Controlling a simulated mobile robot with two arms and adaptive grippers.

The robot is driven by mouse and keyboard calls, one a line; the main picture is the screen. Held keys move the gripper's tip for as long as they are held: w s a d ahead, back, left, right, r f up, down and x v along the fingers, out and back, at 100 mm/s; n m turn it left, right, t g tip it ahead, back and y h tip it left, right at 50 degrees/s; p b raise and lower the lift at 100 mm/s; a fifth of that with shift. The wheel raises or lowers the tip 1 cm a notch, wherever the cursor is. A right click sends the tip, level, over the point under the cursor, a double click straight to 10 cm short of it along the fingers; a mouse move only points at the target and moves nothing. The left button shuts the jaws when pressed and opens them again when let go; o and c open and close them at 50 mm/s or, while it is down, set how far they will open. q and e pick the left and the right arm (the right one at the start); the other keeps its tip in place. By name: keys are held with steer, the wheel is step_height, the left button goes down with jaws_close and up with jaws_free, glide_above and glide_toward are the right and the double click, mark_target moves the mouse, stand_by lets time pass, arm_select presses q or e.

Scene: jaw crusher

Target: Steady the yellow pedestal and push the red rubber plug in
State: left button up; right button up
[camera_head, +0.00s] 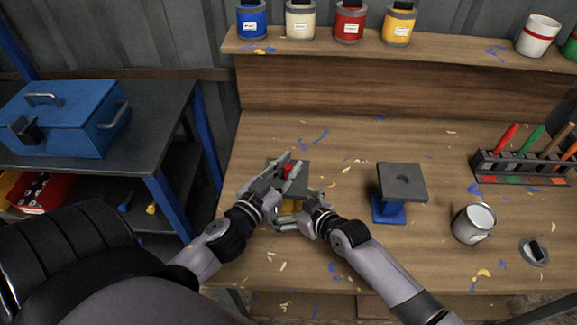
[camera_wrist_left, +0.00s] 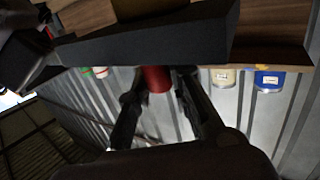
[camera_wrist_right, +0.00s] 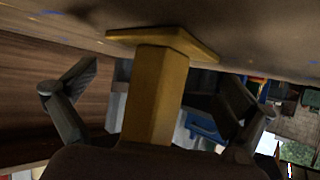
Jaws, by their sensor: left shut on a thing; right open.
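The red rubber plug (camera_head: 288,169) is at the top of the dark plate of the yellow pedestal. In the left wrist view the plug (camera_wrist_left: 157,79) sits between the fingers of my left gripper (camera_wrist_left: 160,85), shut on it, against the dark plate (camera_wrist_left: 150,38). My left gripper (camera_head: 280,176) also shows in the head view. The yellow pedestal (camera_head: 289,206) is mostly hidden by my grippers there. In the right wrist view its yellow column (camera_wrist_right: 156,95) and base stand between the spread fingers of my right gripper (camera_wrist_right: 155,92), which is open around the column.
A blue pedestal (camera_head: 388,209) with a dark holed plate stands to the right. A white can (camera_head: 474,223) and a tool rack (camera_head: 525,165) are further right. Paint tins line the back shelf (camera_head: 300,46). A blue toolbox (camera_head: 62,115) is on the left table.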

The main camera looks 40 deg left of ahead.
steer(key=c, duration=1.5)
steer(key=shift+c, duration=0.2)
stand_by(0.7)
stand_by(1.1)
